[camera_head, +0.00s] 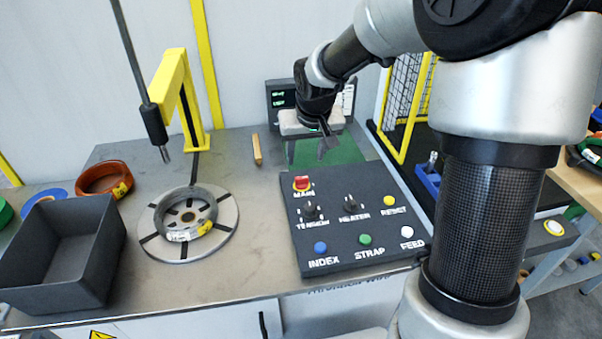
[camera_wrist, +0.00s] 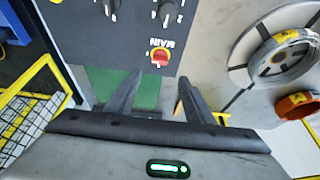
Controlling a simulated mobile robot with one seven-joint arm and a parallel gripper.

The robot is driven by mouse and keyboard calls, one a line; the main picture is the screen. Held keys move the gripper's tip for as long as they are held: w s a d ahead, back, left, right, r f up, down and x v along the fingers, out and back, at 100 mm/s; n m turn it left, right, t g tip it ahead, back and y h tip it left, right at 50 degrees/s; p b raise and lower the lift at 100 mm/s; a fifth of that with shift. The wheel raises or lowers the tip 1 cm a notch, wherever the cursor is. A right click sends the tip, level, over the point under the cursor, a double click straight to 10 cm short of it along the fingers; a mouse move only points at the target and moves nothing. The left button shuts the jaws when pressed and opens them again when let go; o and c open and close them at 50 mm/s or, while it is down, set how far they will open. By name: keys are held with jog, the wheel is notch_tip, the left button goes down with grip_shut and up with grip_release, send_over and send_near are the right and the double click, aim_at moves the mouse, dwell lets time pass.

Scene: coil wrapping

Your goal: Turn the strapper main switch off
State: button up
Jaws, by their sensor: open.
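The main switch (camera_head: 302,184) is a red knob on a yellow base at the top left of the dark control panel (camera_head: 340,252). It carries the label MAIN. In the wrist view the switch (camera_wrist: 159,57) sits ahead of the fingertips, apart from them, just above the gap between them. My gripper (camera_head: 324,150) is behind the panel's far edge, above the green mat, and touches nothing that I can see. In the wrist view my gripper (camera_wrist: 157,88) shows its two fingers spread with nothing between them.
The panel also has TENSION (camera_head: 311,211) and HEATER (camera_head: 351,204) knobs and several coloured buttons. A screen (camera_head: 281,94) stands behind my gripper. Left are a turntable with a coil (camera_head: 190,214), a yellow post (camera_head: 188,105) and a dark bin (camera_head: 65,250).

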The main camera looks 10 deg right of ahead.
aim_at(302, 177)
jog(key=b+x, duration=0.1)
jog(key=x, duration=1)
jog(key=shift+w+f+b, duration=0.25)
jog(key=shift+f+b, duration=0.05)
jog(key=shift+c, duration=0.3)
jog(key=c, duration=1)
